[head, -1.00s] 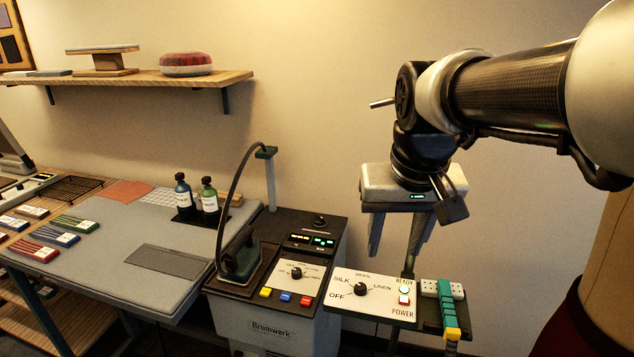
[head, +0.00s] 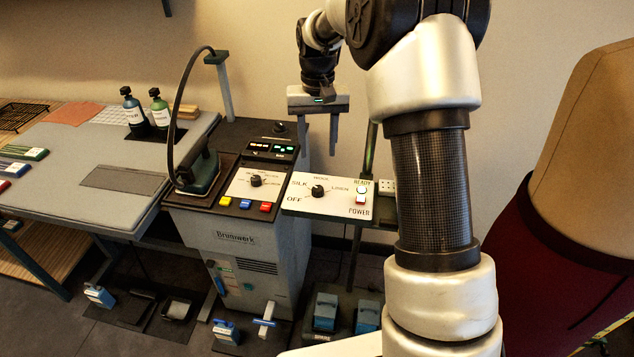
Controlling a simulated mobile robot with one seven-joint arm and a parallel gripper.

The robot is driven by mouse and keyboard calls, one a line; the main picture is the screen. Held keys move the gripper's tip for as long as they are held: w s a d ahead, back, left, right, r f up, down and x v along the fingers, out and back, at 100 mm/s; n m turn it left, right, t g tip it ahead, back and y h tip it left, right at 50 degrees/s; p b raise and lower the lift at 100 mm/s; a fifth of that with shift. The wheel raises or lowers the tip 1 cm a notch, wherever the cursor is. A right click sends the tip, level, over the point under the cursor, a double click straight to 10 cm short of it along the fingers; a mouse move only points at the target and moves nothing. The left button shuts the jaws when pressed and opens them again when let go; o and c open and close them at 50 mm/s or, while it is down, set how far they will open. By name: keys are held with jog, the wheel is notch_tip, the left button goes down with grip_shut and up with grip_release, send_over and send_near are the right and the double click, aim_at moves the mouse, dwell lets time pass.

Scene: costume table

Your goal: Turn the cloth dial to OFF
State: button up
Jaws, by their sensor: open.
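The cloth dial (head: 318,191) is a black knob on a white panel (head: 300,208) marked OFF, SILK, WOOL and LINEN. Its exact pointing is too small to tell. A READY lamp (head: 362,189) glows pale and a red POWER button (head: 360,199) sits below it, at the panel's right. My gripper (head: 320,150) hangs fingers down above and behind the panel in the head view. It is open and empty, apart from the dial.
A second black dial (head: 256,181) sits on the Brumwerk steam unit (head: 262,248) to the left, above yellow, blue and red buttons. An iron (head: 197,175) stands beside it. A dress form (head: 590,150) stands at the right. Foot pedals (head: 326,308) are on the floor.

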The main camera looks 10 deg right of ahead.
aim_at(318, 188)
notch_tip(318, 188, down, 13)
jog(key=shift+r, duration=0.2)
jog(key=c, duration=1)
jog(key=shift+c, duration=0.2)
jog(key=shift+n, duration=0.5)
jog(key=n, duration=0.4)
jog(key=shift+n, duration=0.3)
jog(key=n, duration=0.6)
